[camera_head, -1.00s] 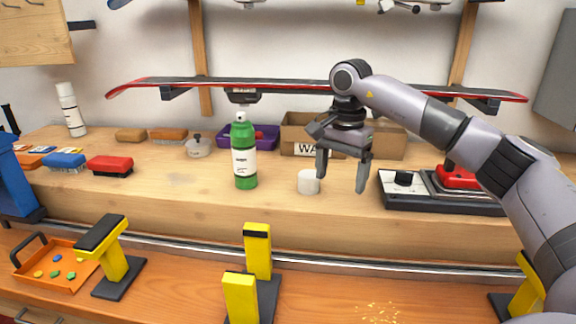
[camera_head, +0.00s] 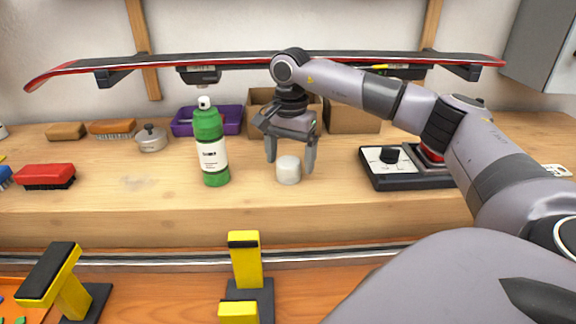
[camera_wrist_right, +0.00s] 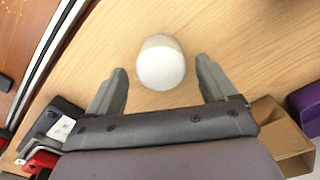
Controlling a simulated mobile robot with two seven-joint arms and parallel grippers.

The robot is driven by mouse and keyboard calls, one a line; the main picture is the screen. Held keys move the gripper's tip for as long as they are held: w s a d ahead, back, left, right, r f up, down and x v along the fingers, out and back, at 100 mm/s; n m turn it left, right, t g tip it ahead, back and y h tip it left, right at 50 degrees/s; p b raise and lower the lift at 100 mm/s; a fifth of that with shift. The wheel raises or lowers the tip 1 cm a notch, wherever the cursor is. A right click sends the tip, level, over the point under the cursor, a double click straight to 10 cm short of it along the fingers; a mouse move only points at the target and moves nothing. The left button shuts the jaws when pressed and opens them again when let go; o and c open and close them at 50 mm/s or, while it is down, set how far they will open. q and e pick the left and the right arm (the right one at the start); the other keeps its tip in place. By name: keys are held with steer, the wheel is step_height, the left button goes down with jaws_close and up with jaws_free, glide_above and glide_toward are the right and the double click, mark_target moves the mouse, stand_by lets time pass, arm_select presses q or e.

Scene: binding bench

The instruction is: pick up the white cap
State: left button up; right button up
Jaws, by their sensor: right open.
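The white cap (camera_head: 288,170) is a small cylinder standing upright on the wooden bench, right of the green bottle (camera_head: 212,150). My right gripper (camera_head: 290,168) is open, with its fingers pointing down just behind the cap and one to each side of it in the head view. In the right wrist view the cap (camera_wrist_right: 161,62) lies ahead of and between the open fingertips of my right gripper (camera_wrist_right: 160,75); nothing is held. Whether a finger touches the cap cannot be told. My left gripper is in neither view.
A black device (camera_head: 405,167) with a knob stands to the right. Cardboard boxes (camera_head: 352,116) and a purple bin (camera_head: 190,122) stand behind. A red-edged board (camera_head: 230,60) spans above the bench. Yellow posts (camera_head: 244,258) rise in front of the bench.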

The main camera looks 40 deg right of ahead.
step_height(320, 180, down, 2)
steer(key=shift+c, duration=0.3)
steer(key=c, duration=0.6)
steer(key=shift+r, duration=0.15)
